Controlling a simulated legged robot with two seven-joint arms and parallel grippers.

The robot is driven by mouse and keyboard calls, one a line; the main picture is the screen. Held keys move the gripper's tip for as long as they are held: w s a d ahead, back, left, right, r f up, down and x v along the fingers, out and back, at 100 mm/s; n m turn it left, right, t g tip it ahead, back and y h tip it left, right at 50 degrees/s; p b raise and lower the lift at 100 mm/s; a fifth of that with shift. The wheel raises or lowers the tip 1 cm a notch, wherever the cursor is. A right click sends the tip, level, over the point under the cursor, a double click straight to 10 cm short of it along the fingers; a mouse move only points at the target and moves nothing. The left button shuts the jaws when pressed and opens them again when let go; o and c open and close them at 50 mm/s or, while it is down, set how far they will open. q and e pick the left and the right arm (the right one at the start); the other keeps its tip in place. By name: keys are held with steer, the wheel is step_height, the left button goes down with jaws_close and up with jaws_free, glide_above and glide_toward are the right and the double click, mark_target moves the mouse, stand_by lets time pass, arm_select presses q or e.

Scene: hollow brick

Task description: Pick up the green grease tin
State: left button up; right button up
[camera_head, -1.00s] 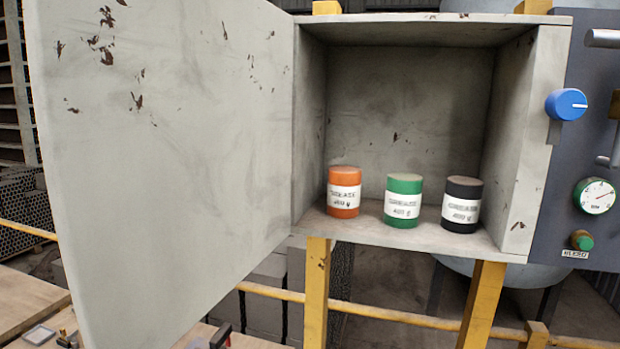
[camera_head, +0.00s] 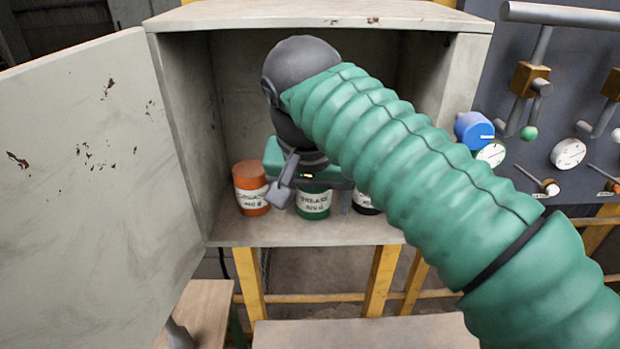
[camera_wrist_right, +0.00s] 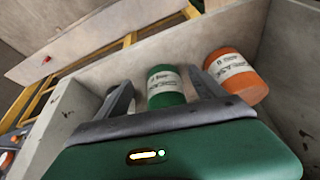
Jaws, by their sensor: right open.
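The green grease tin (camera_head: 313,204) with a white label stands upright on the floor of the open grey cabinet (camera_head: 290,232), between the orange tin (camera_head: 251,188) and the black tin (camera_head: 366,203). My right gripper (camera_head: 312,198) is inside the cabinet, open, and hides the top of the green tin in the head view. In the right wrist view the green tin (camera_wrist_right: 166,88) shows between the two open fingers (camera_wrist_right: 161,88), with the orange tin (camera_wrist_right: 236,76) outside the finger on the right. Contact with the green tin cannot be made out. My left gripper is not in view.
The cabinet door (camera_head: 90,190) stands open on the left. The cabinet's side wall (camera_head: 458,85) is to the right of my arm. A panel (camera_head: 590,110) with a blue knob (camera_head: 474,131), gauges and levers is on the right. The orange and black tins stand close on either side.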

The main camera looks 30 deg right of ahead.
mark_target(309, 190)
steer(key=w+d, duration=0.1)
steer(key=w+d+p, duration=0.1)
steer(key=d+p, duration=0.1)
steer(key=shift+w+r, duration=0.25)
steer(key=shift+w, duration=0.15)
steer(key=shift+a+f+p, duration=0.1)
steer(key=shift+f+p, duration=0.2)
steer(key=shift+f, duration=0.2)
steer(key=shift+a+f, duration=0.15)
steer(key=shift+f, duration=0.1)
steer(key=shift+w+a+f, duration=0.1)
steer(key=shift+w+a, duration=0.15)
steer(key=shift+a, duration=0.1)
steer(key=shift+w+a, duration=0.1)
steer(key=shift+c, duration=2.3)
steer(key=shift+s+d, duration=0.2)
steer(key=shift+d, duration=0.3)
steer(key=c, duration=1)
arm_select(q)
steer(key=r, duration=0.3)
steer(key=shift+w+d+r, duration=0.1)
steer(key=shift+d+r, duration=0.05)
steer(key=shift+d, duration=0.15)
arm_select(e)
steer(key=shift+a, duration=0.1)
jaws_close()
